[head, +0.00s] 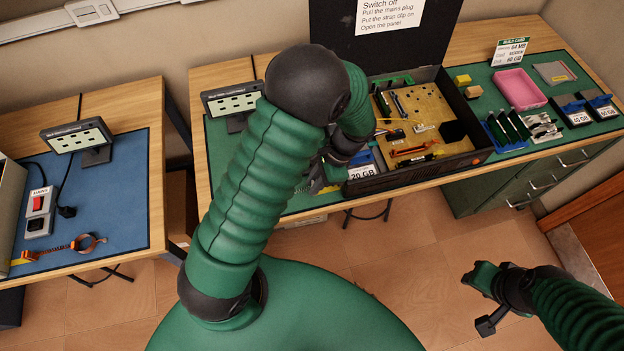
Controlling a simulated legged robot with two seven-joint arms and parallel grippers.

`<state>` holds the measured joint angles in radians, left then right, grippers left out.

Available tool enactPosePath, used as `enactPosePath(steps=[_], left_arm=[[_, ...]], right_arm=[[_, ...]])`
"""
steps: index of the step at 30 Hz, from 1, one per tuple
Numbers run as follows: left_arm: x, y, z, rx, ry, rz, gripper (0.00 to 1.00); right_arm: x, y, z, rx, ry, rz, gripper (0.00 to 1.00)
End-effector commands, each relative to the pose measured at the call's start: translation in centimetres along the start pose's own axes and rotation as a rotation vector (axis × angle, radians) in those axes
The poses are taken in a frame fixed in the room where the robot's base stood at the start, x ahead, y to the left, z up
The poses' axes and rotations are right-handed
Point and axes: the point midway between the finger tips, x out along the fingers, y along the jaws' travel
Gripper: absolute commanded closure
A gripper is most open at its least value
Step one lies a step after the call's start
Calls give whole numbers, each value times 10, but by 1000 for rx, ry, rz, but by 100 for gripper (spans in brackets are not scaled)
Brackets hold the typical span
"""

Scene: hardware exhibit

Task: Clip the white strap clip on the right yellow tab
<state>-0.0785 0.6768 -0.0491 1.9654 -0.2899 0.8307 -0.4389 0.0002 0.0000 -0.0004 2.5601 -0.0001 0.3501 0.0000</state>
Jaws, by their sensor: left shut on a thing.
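My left gripper (322,178) is beside the open computer case's left front corner, partly hidden by my arm. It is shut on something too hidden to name. A drive labelled 20 GB (362,172) is just right of it; I cannot tell whether they touch. My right gripper (482,301) is open and empty above the floor at lower right. I cannot make out the white strap clip or tell which piece is the right yellow tab.
The open computer case (468,158) stands on the main bench. Right of it are yellow blocks (463,79), a pink tray (520,90) and labelled drives (575,112). The left bench holds a mains switch box (39,211) and a display (77,136). A gap separates the benches.

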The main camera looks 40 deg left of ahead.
Motion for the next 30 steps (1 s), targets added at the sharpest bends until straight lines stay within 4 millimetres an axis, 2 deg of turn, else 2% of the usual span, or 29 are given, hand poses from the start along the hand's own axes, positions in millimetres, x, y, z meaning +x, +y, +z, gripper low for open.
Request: enactPosePath(steps=[30], left_arm=[[2,-6,6,-2,-1,1,100]], right_arm=[[-10,0,-2,0,0,0,64]])
